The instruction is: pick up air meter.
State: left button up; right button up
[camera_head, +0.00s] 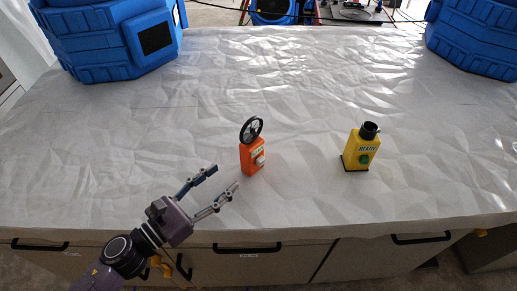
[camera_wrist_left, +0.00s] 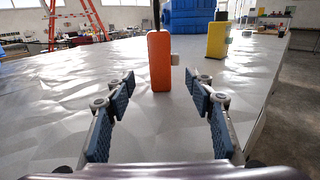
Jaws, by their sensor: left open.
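The air meter is likely the orange handheld device (camera_head: 251,157) with a black ringed fan wheel (camera_head: 251,130) on top. It stands upright on the grey-white table, left of the middle in the head view. My left gripper (camera_head: 226,179) is open and empty, just left of the device and nearer the table's front edge, with its fingers pointing toward it. In the left wrist view the orange body (camera_wrist_left: 160,62) stands ahead, beyond and between the open fingertips (camera_wrist_left: 160,85), not touching them. The wheel's top is cut off there. My right gripper is not in view.
A yellow device (camera_head: 361,152) with a black top and a READY label stands to the right on the table (camera_head: 300,80). Blue cases sit at the back left (camera_head: 105,40) and back right (camera_head: 475,38). The table between the devices is clear.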

aim_at(244, 161)
pick_arm(q)
jog(key=x, duration=0.1)
jog(key=p+x, duration=0.1)
jog(key=shift+w+d+r, duration=0.2)
jog(key=shift+w+r, duration=0.05)
jog(key=p+x, duration=0.1)
jog(key=x, duration=0.3)
jog(key=shift+w+d+f+p, duration=0.1)
jog(key=shift+d+f+p, duration=0.05)
jog(key=shift+p, duration=0.15)
jog(key=shift+f, duration=0.1)
jog(key=shift+c, duration=1.4)
jog(key=c, duration=0.5)
jog(key=shift+c, duration=1.2)
grip_shut()
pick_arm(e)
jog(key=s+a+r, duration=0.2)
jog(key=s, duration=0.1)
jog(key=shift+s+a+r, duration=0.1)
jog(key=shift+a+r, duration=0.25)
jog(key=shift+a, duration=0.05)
